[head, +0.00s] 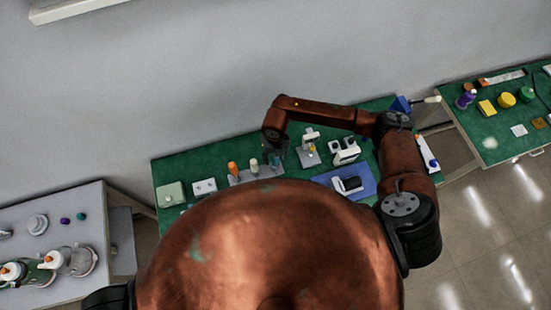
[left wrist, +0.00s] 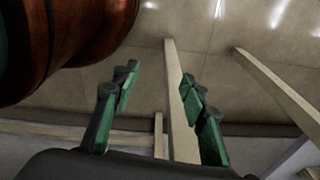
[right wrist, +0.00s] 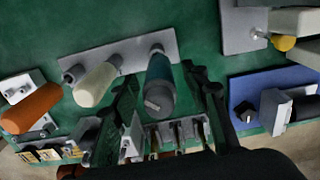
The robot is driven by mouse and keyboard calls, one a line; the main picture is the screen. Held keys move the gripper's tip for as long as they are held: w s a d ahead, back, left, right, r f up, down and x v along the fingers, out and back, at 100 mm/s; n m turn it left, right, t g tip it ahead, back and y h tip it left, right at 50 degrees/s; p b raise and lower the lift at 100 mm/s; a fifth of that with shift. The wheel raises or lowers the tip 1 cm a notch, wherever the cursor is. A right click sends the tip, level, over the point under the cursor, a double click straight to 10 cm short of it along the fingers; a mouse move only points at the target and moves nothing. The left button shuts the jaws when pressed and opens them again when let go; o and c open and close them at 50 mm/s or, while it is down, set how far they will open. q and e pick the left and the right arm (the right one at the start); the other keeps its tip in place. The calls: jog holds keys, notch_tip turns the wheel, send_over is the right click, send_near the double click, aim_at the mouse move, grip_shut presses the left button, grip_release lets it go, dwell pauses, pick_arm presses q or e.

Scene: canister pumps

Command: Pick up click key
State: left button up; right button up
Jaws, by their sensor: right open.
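I cannot tell by any label which is the click key. My right gripper (right wrist: 160,84) is open, with its fingers apart on either side of the teal handle; contact is not clear. In the head view the right gripper (head: 275,146) is over the rack's right end. My left gripper (left wrist: 158,76) is open and empty, above the floor, away from the table.
A blue mat (head: 369,183) with a black and white device lies right of the rack. White-and-grey devices (head: 309,146) stand behind it. A pale green box (head: 171,194) and a white block (head: 204,187) are to the left. Side tables stand at both sides.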

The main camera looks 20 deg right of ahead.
jog(key=c, duration=0.8)
grip_shut()
pick_arm(q)
jog(key=shift+s+f, duration=0.1)
jog(key=shift+s, duration=0.65)
jog(key=shift+w, duration=0.1)
pick_arm(e)
jog(key=shift+r, duration=0.1)
